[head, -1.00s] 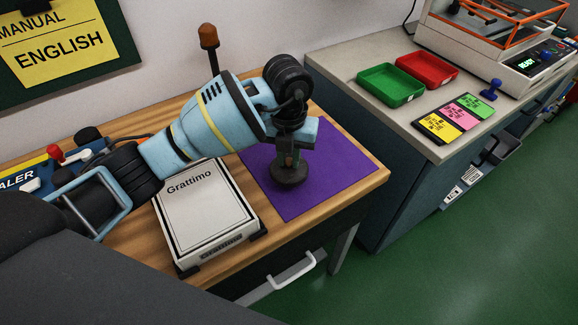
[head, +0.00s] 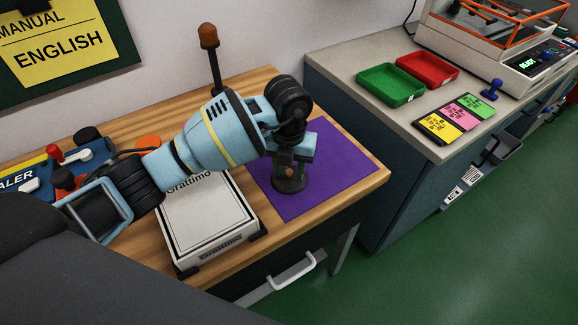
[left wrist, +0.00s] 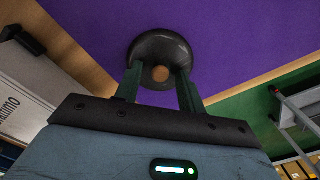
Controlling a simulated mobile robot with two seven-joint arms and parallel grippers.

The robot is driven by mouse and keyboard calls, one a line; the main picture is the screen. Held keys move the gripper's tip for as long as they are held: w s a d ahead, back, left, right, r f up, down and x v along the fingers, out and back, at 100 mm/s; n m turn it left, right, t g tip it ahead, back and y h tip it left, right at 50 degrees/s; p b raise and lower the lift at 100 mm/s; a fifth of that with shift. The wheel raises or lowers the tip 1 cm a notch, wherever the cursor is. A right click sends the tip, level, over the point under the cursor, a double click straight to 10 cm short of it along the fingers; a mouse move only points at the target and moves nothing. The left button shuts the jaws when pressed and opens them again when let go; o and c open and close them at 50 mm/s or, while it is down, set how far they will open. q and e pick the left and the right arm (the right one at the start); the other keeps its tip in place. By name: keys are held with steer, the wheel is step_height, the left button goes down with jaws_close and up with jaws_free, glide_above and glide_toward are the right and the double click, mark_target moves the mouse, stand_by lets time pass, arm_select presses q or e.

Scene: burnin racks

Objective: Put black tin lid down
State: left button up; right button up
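The black tin lid (head: 290,187) is a dark round disc with a small brown knob. It appears to rest flat on the purple mat (head: 330,160), near the mat's left part. In the left wrist view the lid (left wrist: 160,46) lies on purple, with its knob (left wrist: 161,73) between my fingers. My left gripper (head: 290,171) points down right over the lid. In the left wrist view the fingers of this gripper (left wrist: 160,80) stand apart, with gaps on both sides of the knob. My right gripper is not in view.
A white box marked Grattimo (head: 207,218) stands left of the mat. An amber-topped post (head: 212,60) rises behind my arm. On the grey counter are a green tray (head: 390,85), a red tray (head: 428,68) and coloured cards (head: 460,118). The mat's right part is clear.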

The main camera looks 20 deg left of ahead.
mark_target(288, 172)
arm_select(q)
step_height(288, 172, up, 12)
steer(key=shift+r+p, duration=0.15)
steer(key=shift+p, duration=0.2)
stand_by(0.5)
stand_by(0.4)
